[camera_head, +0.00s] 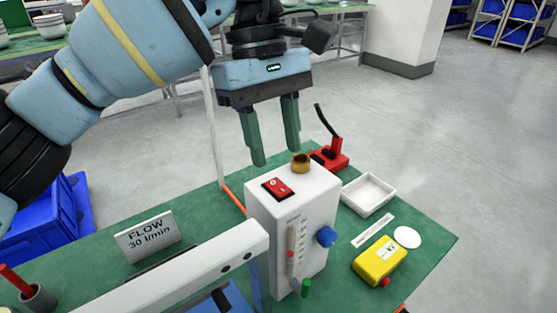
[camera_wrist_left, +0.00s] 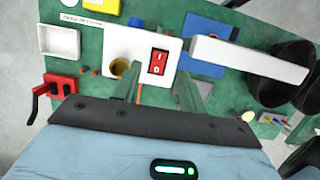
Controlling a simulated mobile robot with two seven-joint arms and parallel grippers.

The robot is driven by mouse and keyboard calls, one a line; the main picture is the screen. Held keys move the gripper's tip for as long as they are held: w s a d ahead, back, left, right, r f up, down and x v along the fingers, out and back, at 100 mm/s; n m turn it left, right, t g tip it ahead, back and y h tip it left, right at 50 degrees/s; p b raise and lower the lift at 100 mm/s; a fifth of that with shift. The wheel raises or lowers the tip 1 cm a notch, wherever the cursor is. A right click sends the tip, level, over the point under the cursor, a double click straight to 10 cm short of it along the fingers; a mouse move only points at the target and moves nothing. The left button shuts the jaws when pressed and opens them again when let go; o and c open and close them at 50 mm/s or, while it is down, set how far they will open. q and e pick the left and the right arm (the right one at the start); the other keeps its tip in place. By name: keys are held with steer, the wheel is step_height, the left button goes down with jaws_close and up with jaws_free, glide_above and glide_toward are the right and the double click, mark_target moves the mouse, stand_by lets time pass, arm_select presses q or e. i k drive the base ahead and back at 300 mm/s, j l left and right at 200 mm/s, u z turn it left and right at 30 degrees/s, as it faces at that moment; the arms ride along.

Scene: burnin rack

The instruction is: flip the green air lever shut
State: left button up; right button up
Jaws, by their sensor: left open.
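The white flow box (camera_head: 318,215) stands on the green table. A small green lever (camera_head: 306,287) shows low on its front, near the bottom edge of the head view; whether it is open or shut is hard to tell. I cannot make it out in the wrist view. My left gripper (camera_head: 275,157) is open and empty, fingers pointing down, above and behind the box top, well away from the lever. In the wrist view the fingers (camera_wrist_left: 160,82) show near the box's red switch (camera_wrist_left: 158,62) and brass cup (camera_wrist_left: 120,68). My right gripper is not in view.
A blue knob (camera_head: 326,236) is on the box. A white bar (camera_head: 185,272) extends left from it. A red device with a black handle (camera_head: 329,152), a white tray (camera_head: 346,194) and a yellow meter (camera_head: 378,260) stand to the right. A flow sign (camera_head: 147,236) stands left.

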mark_target(302, 291)
steer(key=k, duration=1)
